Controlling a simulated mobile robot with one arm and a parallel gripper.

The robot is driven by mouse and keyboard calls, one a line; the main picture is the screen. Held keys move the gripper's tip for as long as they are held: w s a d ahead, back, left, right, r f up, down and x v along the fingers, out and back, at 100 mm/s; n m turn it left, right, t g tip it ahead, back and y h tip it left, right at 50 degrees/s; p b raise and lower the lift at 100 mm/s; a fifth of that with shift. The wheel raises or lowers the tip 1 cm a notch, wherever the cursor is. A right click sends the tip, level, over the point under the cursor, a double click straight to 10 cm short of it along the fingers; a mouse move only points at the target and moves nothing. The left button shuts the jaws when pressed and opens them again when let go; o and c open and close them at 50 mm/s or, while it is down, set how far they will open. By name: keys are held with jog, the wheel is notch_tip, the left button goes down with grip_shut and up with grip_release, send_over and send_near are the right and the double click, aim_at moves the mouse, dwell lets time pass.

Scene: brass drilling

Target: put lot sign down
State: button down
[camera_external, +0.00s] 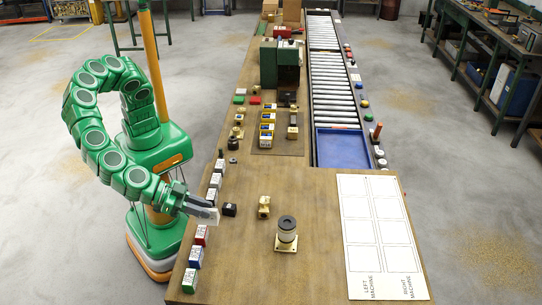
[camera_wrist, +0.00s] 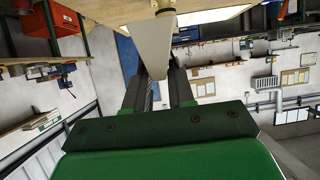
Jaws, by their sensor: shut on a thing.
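My gripper (camera_external: 206,211) is shut on a pale lot sign (camera_external: 212,216) at the left edge of the wooden table. In the wrist view the sign (camera_wrist: 152,45) is a plain pale panel, tilted between the fingers (camera_wrist: 158,85). I cannot tell whether its lower edge touches the table. A white sheet (camera_external: 376,236) with outlined boxes and the words LEFT MACHINE and RIGHT MACHINE lies on the right of the table.
Red (camera_external: 201,235), blue (camera_external: 196,257) and green (camera_external: 189,280) labelled blocks line the left edge. A dark block (camera_external: 230,209), a brass part (camera_external: 264,206) and a dark-topped cylinder (camera_external: 287,229) stand nearby. A blue tray (camera_external: 338,147) ends the roller conveyor. The front middle is clear.

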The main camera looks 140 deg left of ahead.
jog(key=s+a+f+n+g+y, duration=0.1)
jog(key=s+a+f+n+g, duration=0.1)
jog(key=s+a, duration=0.9)
jog(key=s+a+f+n+g+y, duration=0.25)
jog(key=s+a, duration=0.45)
jog(key=a, duration=0.7)
jog(key=shift+h, duration=0.45)
jog(key=shift+w+f, duration=0.15)
jog(key=shift+f, duration=1.8)
jog(key=shift+w+f, duration=0.1)
jog(key=shift+f, duration=1.85)
jog(key=shift+f, duration=0.1)
jog(key=c, duration=1)
grip_release()
jog(key=shift+o, duration=0.2)
